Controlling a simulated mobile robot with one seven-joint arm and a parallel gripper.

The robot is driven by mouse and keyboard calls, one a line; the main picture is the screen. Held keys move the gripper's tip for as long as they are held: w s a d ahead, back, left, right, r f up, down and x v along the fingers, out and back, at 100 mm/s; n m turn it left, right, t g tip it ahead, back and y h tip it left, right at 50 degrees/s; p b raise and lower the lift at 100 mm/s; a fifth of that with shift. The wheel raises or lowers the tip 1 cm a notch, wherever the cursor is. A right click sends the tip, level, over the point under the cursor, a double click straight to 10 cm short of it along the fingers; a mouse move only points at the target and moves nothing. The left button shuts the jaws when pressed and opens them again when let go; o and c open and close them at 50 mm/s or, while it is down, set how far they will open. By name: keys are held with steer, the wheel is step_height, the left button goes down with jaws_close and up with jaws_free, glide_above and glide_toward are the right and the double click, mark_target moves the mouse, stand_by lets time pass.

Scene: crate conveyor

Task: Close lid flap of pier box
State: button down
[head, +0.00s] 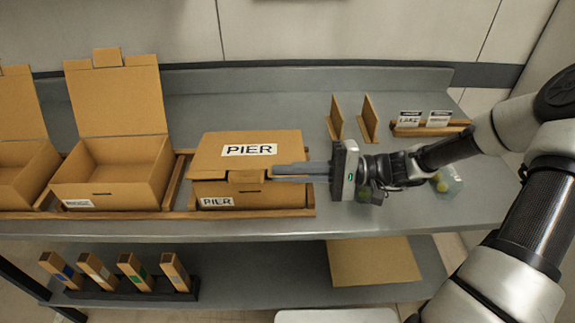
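The pier box (222,200) is a brown cardboard box with a PIER label on its front wall. Its lid flap (215,150), with a larger PIER label, lies down over the box top. The lid's small front tab (246,177) hangs at the front edge; I cannot tell whether it is tucked in. My gripper (275,172) reaches in from the right with its fingers pointing left, at the lid's front right edge beside the tab. The fingers look together, with nothing between them. Whether they touch the lid is unclear, and they hide part of that edge.
Two open boxes with raised lids, the middle one (113,175) and the left one (18,165), stand left of the pier box on a wooden rail. Wooden dividers (369,118) and a card holder (430,129) stand at the back right. Wooden blocks (133,272) sit on the lower shelf.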

steer(key=shift+f, duration=0.5)
steer(key=c, duration=2)
jaws_free()
steer(key=d, duration=1.7)
steer(key=shift+w+d, duration=0.2)
steer(key=shift+w, duration=0.05)
